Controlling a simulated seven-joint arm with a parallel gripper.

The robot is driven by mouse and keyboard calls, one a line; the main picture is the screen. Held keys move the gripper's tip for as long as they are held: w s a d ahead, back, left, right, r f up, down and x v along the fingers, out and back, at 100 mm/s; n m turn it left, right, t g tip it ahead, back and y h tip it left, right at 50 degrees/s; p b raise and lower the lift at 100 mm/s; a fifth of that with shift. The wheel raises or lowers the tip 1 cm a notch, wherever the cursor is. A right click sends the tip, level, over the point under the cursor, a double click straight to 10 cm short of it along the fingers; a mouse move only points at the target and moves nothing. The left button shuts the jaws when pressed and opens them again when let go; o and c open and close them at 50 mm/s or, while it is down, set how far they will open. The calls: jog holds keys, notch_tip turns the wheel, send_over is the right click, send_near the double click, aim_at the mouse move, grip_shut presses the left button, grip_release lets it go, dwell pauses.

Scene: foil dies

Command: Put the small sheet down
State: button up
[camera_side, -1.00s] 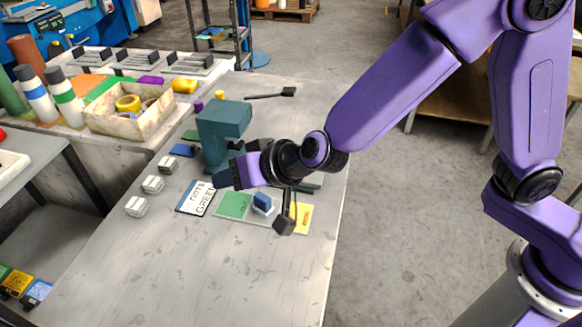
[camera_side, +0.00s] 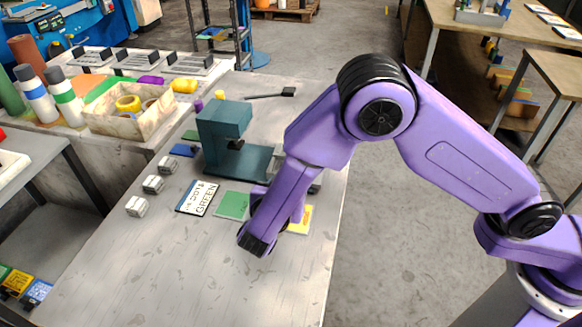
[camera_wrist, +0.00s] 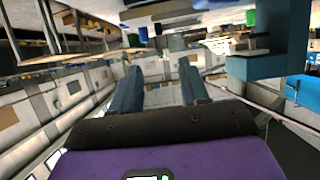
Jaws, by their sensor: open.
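My gripper (camera_wrist: 158,85) is open in the wrist view, its two blue-grey fingers apart with no sheet visible between them. In the side view my purple wrist hangs over the pale plate, and my fingers cannot be made out there. A green sheet (camera_side: 232,205) lies on the plate's left part, and a yellow sheet (camera_side: 302,219) shows at its right end. My arm hides the plate's middle. A small blue sheet (camera_side: 182,150) and a green one (camera_side: 190,135) lie by the teal press (camera_side: 223,128). I cannot tell which is the task's small sheet.
Several grey-white blocks (camera_side: 153,184) stand along the table's left side. A dark-headed tool (camera_side: 288,92) lies at the back. The front of the table is clear.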

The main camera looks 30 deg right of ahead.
jog(key=x, duration=0.7)
jog(key=shift+w+d+f, duration=0.1)
jog(key=shift+w+f, duration=0.05)
jog(key=shift+f+x, duration=0.2)
jog(key=shift+x, duration=2.5)
grip_shut()
